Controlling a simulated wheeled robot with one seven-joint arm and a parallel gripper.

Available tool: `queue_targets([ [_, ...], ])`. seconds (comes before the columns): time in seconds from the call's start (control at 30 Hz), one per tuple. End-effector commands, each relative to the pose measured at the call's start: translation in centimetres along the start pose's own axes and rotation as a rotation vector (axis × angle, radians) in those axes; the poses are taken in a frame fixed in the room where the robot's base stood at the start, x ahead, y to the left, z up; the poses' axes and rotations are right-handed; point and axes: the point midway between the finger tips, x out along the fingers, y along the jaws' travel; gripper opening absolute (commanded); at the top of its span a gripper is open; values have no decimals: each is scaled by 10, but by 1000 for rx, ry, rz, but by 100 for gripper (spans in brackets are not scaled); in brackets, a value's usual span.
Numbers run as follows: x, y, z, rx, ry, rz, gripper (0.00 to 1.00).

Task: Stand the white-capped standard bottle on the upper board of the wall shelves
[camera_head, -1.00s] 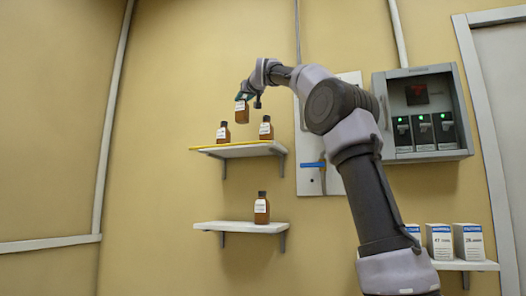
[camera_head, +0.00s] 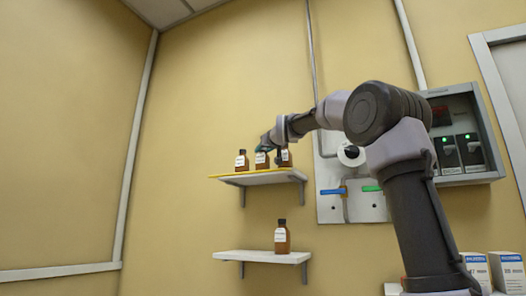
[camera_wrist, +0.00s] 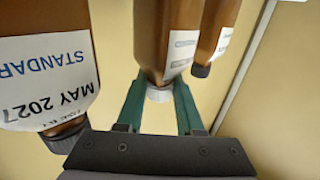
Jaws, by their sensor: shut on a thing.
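The white-capped standard bottle (camera_head: 262,160) is brown with a pale label. It is upright between two other bottles at the upper board (camera_head: 262,180) of the wall shelves. Its base is at about board level; I cannot tell whether it touches. My gripper (camera_head: 265,146) is shut on it near the top. In the wrist view, the green fingers of my gripper (camera_wrist: 160,103) lie on both sides of the white cap (camera_wrist: 159,94), and the bottle's brown body (camera_wrist: 158,40) extends away from them.
Dark-capped brown bottles stand close on the left (camera_head: 241,161) and right (camera_head: 286,159) of the upper board. Another dark-capped bottle (camera_head: 282,238) stands on the lower board (camera_head: 250,257). A wall panel (camera_head: 350,205) with coloured handles is to the right.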

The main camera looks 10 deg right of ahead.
Motion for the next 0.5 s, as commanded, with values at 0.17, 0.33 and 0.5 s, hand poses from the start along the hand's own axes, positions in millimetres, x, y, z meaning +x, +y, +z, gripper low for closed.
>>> queue_targets([
  [0.17,0,0,0,0,1,0,0],
  [0.33,0,0,2,-1,0,0,66],
  [0.5,0,0,2,0,0,0,66],
])
